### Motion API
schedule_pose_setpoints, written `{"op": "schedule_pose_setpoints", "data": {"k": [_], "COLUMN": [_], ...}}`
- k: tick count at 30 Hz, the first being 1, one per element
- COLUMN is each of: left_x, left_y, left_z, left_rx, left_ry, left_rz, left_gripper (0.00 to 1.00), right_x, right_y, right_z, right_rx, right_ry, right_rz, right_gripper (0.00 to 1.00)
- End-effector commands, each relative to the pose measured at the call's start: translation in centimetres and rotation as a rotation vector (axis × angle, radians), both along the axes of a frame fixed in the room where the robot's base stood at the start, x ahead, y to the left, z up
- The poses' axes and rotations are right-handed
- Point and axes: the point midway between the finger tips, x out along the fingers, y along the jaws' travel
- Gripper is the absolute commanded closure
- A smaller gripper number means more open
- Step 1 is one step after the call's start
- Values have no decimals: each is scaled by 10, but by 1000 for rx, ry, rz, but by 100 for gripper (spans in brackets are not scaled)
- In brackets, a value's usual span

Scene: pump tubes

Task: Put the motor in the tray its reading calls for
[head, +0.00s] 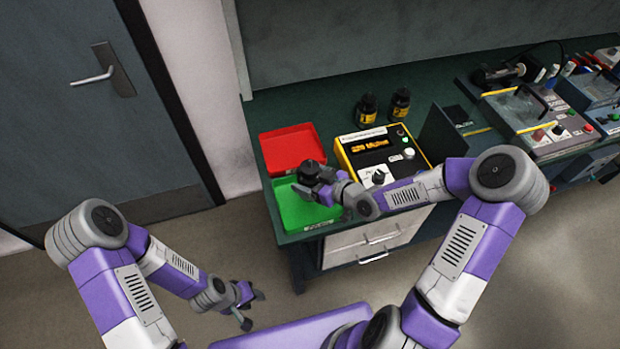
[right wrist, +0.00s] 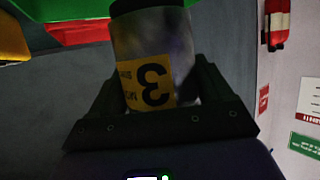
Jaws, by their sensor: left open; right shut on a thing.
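The motor is a grey cylinder with a yellow label (right wrist: 147,84) bearing a 3, upside down in the right wrist view. My right gripper (head: 318,187) is shut on it. In the head view the motor's dark end (head: 309,171) shows over the far right part of the green tray (head: 291,216); I cannot tell whether it touches the tray. The red tray (head: 290,147) lies behind the green one, empty. The yellow tester (head: 382,150) has a lit amber display, seemingly 220 with a blurred unit. My left gripper (head: 246,306) is open and empty, low over the floor.
Two dark bottles with yellow labels (head: 366,110) stand behind the tester. A dark upright panel (head: 443,133) and more bench equipment (head: 540,115) stand to the right. Drawers (head: 375,243) are under the bench. The floor left of the bench is clear.

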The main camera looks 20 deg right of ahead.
Motion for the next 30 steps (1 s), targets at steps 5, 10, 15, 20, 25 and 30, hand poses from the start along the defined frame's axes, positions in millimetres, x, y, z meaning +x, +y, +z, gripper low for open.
{"op": "schedule_pose_setpoints", "data": {"k": [5, 10, 15, 20, 25, 30], "left_x": [0, 0, 0, 0, 0, 0], "left_y": [0, 0, 0, 0, 0, 0], "left_z": [-4, -6, -12, -13, -13, -17], "left_rx": [0, 0, 0, 0, 0, 0], "left_ry": [0, 0, 0, 0, 0, 0], "left_rz": [0, 0, 0, 0, 0, 0], "left_gripper": [57, 57, 57, 57, 57, 57], "right_x": [2, 2, 2, 2, 2, 2], "right_y": [1, 1, 1, 1, 1, 1], "right_z": [-11, -20, -42, -49, -48, -52], "right_rx": [2, 3, 3, 1, 1, 1], "right_ry": [-13, -13, -11, -14, -14, -14], "right_rz": [1, 1, 1, 2, 2, 2], "right_gripper": [100, 100, 100, 100, 100, 100]}}
